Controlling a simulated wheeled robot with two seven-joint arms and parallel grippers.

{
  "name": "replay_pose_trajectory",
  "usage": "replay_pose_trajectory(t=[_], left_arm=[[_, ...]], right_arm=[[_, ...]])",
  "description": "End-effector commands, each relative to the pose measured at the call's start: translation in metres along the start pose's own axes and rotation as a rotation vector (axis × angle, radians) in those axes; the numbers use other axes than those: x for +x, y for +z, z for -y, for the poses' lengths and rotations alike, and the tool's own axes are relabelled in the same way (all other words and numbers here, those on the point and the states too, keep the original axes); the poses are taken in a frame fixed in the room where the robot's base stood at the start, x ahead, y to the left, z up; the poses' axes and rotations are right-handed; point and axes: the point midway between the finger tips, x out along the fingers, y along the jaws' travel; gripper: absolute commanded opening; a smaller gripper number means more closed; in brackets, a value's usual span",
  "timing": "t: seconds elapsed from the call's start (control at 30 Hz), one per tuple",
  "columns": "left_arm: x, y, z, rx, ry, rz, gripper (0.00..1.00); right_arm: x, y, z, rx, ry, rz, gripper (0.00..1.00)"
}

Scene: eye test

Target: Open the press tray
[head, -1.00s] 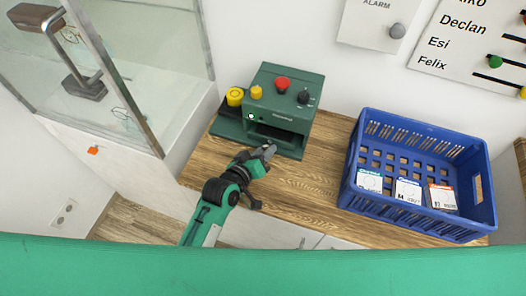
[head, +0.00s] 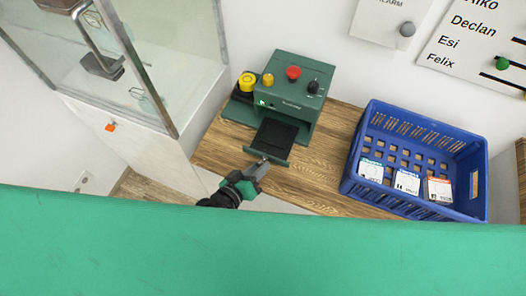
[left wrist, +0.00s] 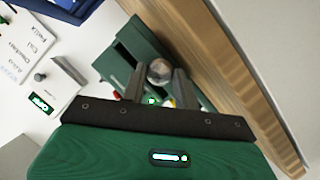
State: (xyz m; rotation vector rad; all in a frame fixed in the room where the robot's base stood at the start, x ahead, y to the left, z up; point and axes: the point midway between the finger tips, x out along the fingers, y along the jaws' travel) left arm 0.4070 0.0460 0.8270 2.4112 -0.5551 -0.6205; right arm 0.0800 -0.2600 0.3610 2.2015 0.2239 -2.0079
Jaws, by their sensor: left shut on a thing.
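The green press (head: 292,95) stands on the wooden counter against the wall, with a red button, a yellow knob and a black knob on top. Its dark tray (head: 275,136) sticks out of the front slot towards me. My left gripper (head: 262,164) is at the tray's front edge, shut on the tray's knob. In the left wrist view the round metal knob (left wrist: 159,71) sits between the two fingers, with the green press (left wrist: 140,50) behind it. My right gripper is in neither view.
A blue crate (head: 425,135) with several small boxes stands on the counter (head: 325,165) to the right. A glass case (head: 165,75) stands to the left. A yellow round button (head: 247,82) sits beside the press. Bare counter lies between press and crate.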

Motion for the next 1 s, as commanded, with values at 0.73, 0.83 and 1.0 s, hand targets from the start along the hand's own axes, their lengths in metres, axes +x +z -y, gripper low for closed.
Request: replay_pose_trajectory(t=[0.73,0.83,1.0], left_arm=[[-0.004,0.0018,0.0,0.0,0.0,0.0,0.52],[-0.004,0.0018,-0.0001,0.0,0.001,0.0,0.52],[-0.011,0.0024,0.0006,0.001,0.0,0.0,0.52]], right_arm=[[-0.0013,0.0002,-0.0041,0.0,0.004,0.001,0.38],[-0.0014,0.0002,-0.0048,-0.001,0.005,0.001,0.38],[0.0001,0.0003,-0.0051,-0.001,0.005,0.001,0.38]])
